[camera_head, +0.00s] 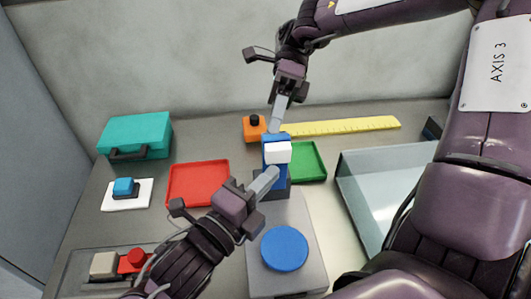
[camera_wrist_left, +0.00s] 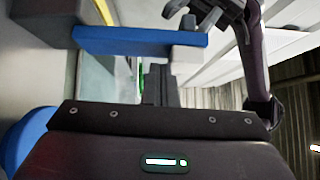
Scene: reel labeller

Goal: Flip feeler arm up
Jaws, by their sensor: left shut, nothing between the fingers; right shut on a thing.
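The labeller has a grey base (camera_head: 262,271) with a round blue disc (camera_head: 284,248) and a blue upright (camera_head: 268,168) behind it. A white block (camera_head: 278,152) sits at the front of the upright's top. I cannot tell clearly which part is the feeler arm. My left gripper (camera_head: 274,172) is shut and empty, its tips close in front of the upright below the white block. The left wrist view shows its shut fingers (camera_wrist_left: 160,85) and a blue bar (camera_wrist_left: 140,40) beyond. My right gripper (camera_head: 273,129) points down, shut on the blue top part (camera_head: 275,138).
A red tray (camera_head: 198,183) lies left of the labeller and a green tray (camera_head: 309,160) behind right. A yellow ruler (camera_head: 340,127), an orange block (camera_head: 252,130), a teal case (camera_head: 135,133) and a clear bin (camera_head: 385,190) stand around. A red-knobbed panel (camera_head: 135,261) is front left.

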